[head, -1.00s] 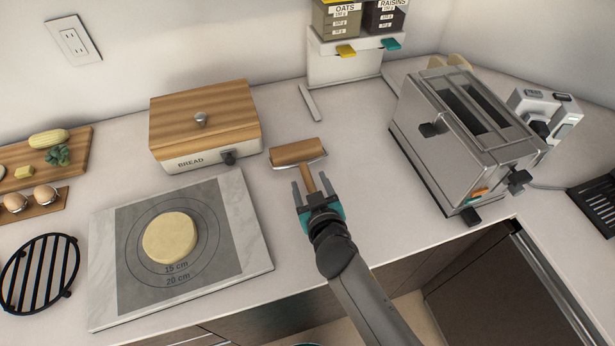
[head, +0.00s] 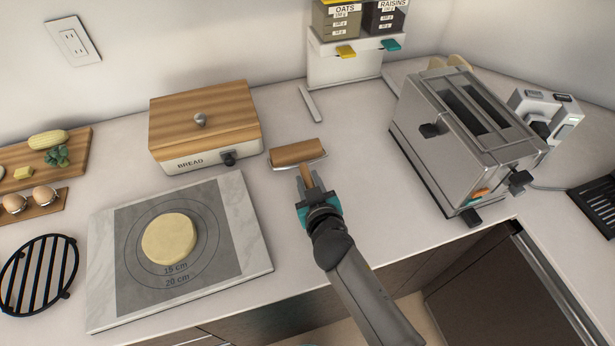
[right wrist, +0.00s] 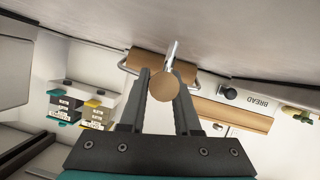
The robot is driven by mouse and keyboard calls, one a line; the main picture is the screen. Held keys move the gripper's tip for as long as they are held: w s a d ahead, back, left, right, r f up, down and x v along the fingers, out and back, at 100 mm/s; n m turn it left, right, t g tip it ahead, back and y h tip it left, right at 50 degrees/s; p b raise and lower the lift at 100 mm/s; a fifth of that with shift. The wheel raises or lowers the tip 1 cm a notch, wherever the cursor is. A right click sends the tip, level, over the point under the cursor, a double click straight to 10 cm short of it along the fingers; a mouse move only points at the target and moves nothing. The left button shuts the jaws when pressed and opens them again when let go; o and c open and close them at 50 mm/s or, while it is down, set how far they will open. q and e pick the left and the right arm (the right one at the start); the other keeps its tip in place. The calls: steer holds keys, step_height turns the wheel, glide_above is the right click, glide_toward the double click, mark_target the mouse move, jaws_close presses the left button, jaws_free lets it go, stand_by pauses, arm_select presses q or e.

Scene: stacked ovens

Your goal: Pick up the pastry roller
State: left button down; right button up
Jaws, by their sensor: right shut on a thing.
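The pastry roller (head: 298,152) has a wooden cylinder, a metal frame and a wooden handle. It lies on the counter between the bread box and the toaster, with its handle toward me. My right gripper (head: 311,187) is shut on the handle. In the right wrist view the round handle end (right wrist: 173,86) shows between the two fingers (right wrist: 162,92), with the roller's cylinder (right wrist: 150,64) beyond. I cannot tell any gap between the roller and the counter. My left gripper is in neither current view.
A bread box (head: 204,130) stands left of the roller. A pastry board (head: 240,215) with a round of dough (head: 169,239) lies at front left. A toaster (head: 460,130) stands at right. A dispenser stand (head: 345,62) is behind. Counter around the roller is clear.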

mark_target(309, 179)
steer(key=shift+r, duration=0.2)
jaws_close()
steer(key=shift+r, duration=0.35)
step_height(309, 179, up, 19)
steer(key=p, duration=0.5)
steer(key=shift+p, duration=0.3)
